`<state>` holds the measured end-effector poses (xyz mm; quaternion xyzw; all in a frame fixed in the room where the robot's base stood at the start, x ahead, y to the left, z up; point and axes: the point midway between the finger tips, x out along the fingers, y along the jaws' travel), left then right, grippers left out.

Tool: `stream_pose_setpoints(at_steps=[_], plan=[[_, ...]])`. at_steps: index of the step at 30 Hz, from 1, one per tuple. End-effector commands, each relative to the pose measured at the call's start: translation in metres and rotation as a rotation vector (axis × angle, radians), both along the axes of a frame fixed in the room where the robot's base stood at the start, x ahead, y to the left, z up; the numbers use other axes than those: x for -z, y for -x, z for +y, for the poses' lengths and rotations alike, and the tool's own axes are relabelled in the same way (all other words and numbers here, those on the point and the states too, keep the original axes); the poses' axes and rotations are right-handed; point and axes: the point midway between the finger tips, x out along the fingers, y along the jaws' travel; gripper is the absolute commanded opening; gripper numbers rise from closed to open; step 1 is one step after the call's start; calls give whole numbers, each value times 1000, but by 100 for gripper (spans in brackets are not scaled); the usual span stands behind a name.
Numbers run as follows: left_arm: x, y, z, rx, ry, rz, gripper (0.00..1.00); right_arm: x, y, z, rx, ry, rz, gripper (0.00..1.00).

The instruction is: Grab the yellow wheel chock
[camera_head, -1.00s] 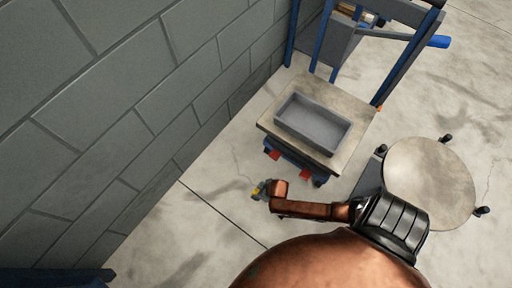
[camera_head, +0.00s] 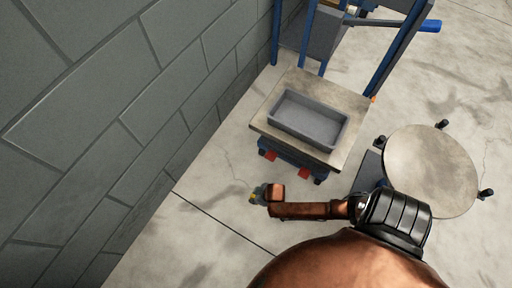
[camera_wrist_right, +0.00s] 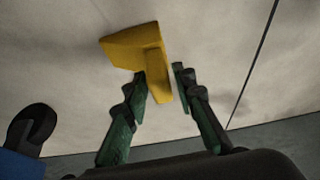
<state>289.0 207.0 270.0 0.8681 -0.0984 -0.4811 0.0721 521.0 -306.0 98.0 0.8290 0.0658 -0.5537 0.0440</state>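The yellow wheel chock (camera_wrist_right: 135,45) lies on the concrete floor in the right wrist view. In the head view only a small yellow bit of it (camera_head: 253,198) shows beside my right gripper (camera_head: 262,194); the rest is hidden. In the wrist view my right gripper (camera_wrist_right: 163,78) is open. The chock's narrow upright part reaches between its two fingertips. The left finger overlaps the chock's edge; a small gap shows on the right finger's side. I cannot tell whether either finger touches it. My left gripper is not in view.
A blue lift trolley (camera_head: 282,152) carries a platform (camera_head: 335,158) with a grey bin (camera_head: 308,120). Its black caster (camera_wrist_right: 32,128) is near in the wrist view. A round-topped stand (camera_head: 430,170) is at right. A block wall (camera_head: 110,110) fills the left; floor between is clear.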

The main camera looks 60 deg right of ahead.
Motion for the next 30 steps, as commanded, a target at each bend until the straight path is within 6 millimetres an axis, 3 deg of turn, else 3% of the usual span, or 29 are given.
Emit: stream_pose_setpoints(at_steps=[10, 30], plan=[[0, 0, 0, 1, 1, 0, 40, 0, 0, 0, 0, 0, 1, 0], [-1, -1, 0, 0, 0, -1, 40, 0, 0, -1, 0, 1, 1, 0]])
